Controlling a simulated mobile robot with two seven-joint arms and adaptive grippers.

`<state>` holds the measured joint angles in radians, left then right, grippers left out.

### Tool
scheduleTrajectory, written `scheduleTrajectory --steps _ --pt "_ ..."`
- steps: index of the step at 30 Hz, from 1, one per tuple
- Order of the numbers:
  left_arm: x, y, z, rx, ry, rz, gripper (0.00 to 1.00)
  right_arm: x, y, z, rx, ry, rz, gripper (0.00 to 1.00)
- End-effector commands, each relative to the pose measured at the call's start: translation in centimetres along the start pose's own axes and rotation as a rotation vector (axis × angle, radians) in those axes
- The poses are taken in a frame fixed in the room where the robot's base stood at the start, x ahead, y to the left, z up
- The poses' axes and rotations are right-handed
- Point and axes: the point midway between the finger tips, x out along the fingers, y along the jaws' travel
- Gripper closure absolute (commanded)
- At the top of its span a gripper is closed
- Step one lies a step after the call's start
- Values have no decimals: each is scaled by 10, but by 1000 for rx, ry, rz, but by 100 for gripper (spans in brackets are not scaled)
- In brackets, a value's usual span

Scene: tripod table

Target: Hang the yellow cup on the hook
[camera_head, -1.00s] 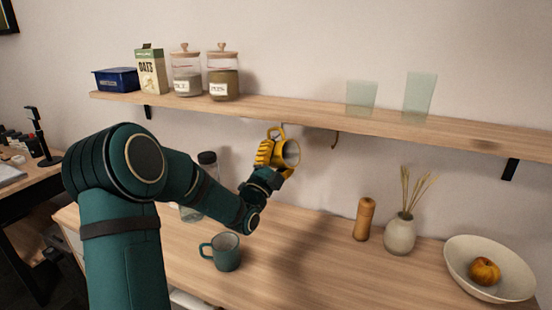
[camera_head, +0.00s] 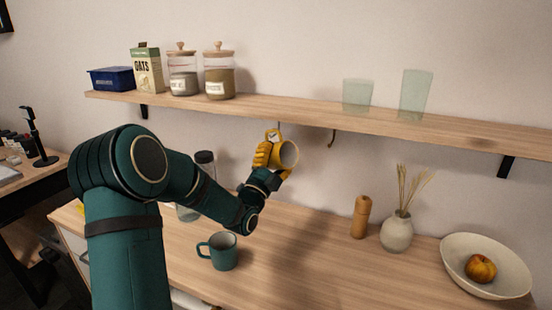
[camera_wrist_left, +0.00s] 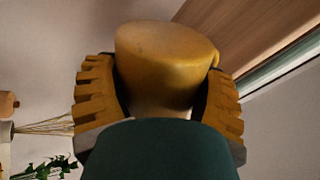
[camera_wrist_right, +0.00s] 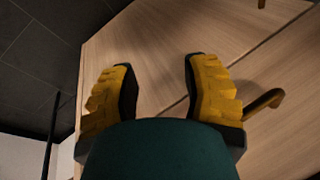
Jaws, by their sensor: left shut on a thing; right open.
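The yellow cup (camera_head: 288,155) is held under the wall shelf in the head view, its mouth turned to the right and its handle (camera_head: 273,134) upward. My left gripper (camera_head: 265,158) is shut on its body; the cup also fills the space between the fingers in the left wrist view (camera_wrist_left: 165,60). A thin hook stem (camera_head: 279,125) shows just above the handle; whether the handle is around it I cannot tell. A second, bare hook (camera_head: 332,138) hangs to the right. My right gripper (camera_wrist_right: 160,75) is open and empty in its wrist view.
The shelf (camera_head: 310,114) carries jars, boxes and two clear glasses (camera_head: 416,95). On the counter (camera_head: 300,250) are a teal mug (camera_head: 223,252), a wooden mill (camera_head: 361,217), a vase (camera_head: 397,233) and a bowl (camera_head: 448,262). A dark-lidded bottle (camera_head: 205,158) stands behind my left arm.

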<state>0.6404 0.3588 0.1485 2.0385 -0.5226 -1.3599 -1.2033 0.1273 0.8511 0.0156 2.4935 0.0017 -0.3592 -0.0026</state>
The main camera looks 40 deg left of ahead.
Motion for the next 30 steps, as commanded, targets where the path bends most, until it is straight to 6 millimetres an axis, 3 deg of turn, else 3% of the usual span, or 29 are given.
scheduleTrajectory --steps 1,2,3,4,11,16,30 --pt "0 -1 0 0 1 -2 70 0 0 0 0 0 0 53" --pt "0 -1 0 0 1 -2 18 0 0 0 0 0 0 53" --pt "0 -1 0 0 1 -2 4 0 0 0 0 0 0 53" --pt "0 -1 0 0 1 -2 0 0 0 0 0 0 0 53" --pt "0 0 0 0 -1 1 0 0 0 0 0 0 0 53" --pt "-13 0 0 0 -1 2 0 0 0 0 0 0 0 53" --pt "-100 0 0 0 -2 0 0 0 0 0 0 0 0 53"
